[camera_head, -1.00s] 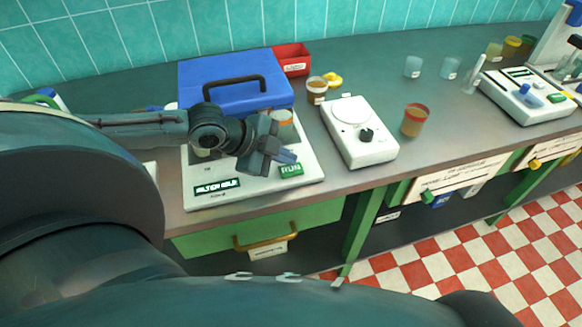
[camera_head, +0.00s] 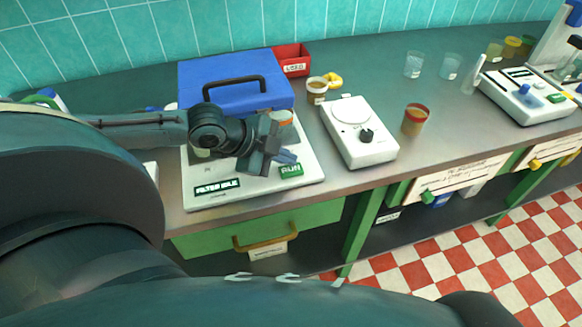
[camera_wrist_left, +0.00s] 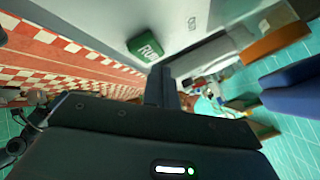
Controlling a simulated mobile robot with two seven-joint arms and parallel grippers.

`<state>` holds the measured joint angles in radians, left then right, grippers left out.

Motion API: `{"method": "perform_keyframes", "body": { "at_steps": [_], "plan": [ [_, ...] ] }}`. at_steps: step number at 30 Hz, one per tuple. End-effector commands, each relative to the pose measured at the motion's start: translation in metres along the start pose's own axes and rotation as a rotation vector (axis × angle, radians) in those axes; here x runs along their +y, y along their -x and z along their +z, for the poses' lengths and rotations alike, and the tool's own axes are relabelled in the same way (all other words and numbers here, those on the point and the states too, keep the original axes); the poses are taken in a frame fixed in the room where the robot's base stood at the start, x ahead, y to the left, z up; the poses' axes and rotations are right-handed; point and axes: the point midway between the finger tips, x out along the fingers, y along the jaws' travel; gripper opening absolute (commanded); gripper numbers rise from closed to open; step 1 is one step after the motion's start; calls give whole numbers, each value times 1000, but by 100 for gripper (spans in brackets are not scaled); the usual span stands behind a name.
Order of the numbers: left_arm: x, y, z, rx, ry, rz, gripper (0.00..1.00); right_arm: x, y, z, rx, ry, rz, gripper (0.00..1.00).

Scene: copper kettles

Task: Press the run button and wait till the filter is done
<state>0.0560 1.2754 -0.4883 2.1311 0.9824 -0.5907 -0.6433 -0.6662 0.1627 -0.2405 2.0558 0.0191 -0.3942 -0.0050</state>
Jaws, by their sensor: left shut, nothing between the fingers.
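The filter machine (camera_head: 235,199) is a white base on the counter, with a dark green label reading "FILTER IDLE" (camera_head: 217,187) at its front left. The green RUN button (camera_head: 291,170) is at its front right; it also shows in the left wrist view (camera_wrist_left: 146,47). My left gripper (camera_head: 287,157) is shut and empty. Its fingertips are just behind the RUN button in the head view, and I cannot tell whether they touch it. In the wrist view the shut fingers (camera_wrist_left: 162,84) are beside the button. My right gripper is not in view.
A blue case (camera_head: 235,84) with a dark handle stands behind the filter machine, with a red bin (camera_head: 292,60) beside it. A white device with a knob (camera_head: 358,131) and a brown jar with a red rim (camera_head: 414,120) stand to the right. Bare counter lies between.

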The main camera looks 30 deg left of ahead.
Motion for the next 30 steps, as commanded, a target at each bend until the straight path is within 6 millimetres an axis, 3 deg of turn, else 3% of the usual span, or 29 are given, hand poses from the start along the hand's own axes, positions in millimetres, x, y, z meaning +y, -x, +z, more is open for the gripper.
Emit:
{"method": "perform_keyframes", "body": {
  "at_steps": [30],
  "plan": [
    [4,-6,4,0,0,0,0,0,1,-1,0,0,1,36]
  ]
}}
